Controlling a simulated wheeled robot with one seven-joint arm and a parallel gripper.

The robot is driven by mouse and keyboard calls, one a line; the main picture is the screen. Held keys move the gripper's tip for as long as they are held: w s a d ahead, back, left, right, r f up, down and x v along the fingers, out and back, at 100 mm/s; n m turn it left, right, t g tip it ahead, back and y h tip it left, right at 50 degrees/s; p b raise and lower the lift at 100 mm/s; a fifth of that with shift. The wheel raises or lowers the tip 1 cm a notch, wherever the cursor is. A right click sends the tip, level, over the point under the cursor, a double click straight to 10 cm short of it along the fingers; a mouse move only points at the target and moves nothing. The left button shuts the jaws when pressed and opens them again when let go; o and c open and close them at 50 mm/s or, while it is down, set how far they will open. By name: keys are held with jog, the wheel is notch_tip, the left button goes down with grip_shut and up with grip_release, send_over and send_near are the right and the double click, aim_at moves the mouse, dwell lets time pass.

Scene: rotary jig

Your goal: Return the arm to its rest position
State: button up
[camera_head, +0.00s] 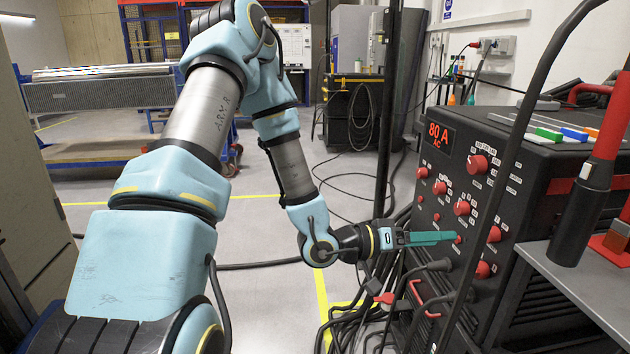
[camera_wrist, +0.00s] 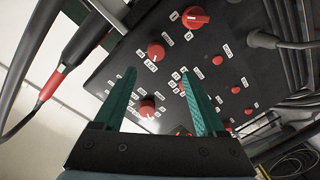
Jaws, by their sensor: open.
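My light blue arm reaches from the lower left of the head view toward the black welding machine (camera_head: 520,190) on the right. My gripper (camera_head: 458,237) has teal fingers and points at the machine's front panel, close to its lower knobs. In the wrist view my gripper (camera_wrist: 160,90) is open, with its two fingers apart and nothing held between them. A red knob (camera_wrist: 147,107) shows between the fingers, near the left one. I cannot tell whether a finger touches the panel.
A dark vertical post (camera_head: 388,110) stands beside my forearm. Cables (camera_head: 385,310) hang and lie below my gripper. A metal table (camera_head: 585,285) is at the lower right. Open floor (camera_head: 260,240) lies left of the machine.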

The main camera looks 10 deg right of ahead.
jog(key=w+a+n+t+y+p, duration=0.1)
jog(key=w+a+t+y+p, duration=0.15)
jog(key=w+a+y, duration=0.5)
jog(key=w+a+n+t+y+p, duration=0.1)
jog(key=w+a+t+y+p, duration=0.25)
jog(key=a, duration=0.75)
jog(key=a+r+n+g+y, duration=0.1)
jog(key=a+r+n+y, duration=0.25)
jog(key=a, duration=0.85)
jog(key=s+a+r+n+g+y+p, duration=0.2)
jog(key=s+a+r+n+g, duration=0.1)
jog(key=s+a+r, duration=0.3)
jog(key=shift+s+a+r+p, duration=0.25)
jog(key=shift+s+a+p, duration=0.15)
jog(key=shift+s+a, duration=0.4)
jog(key=shift+y, duration=0.25)
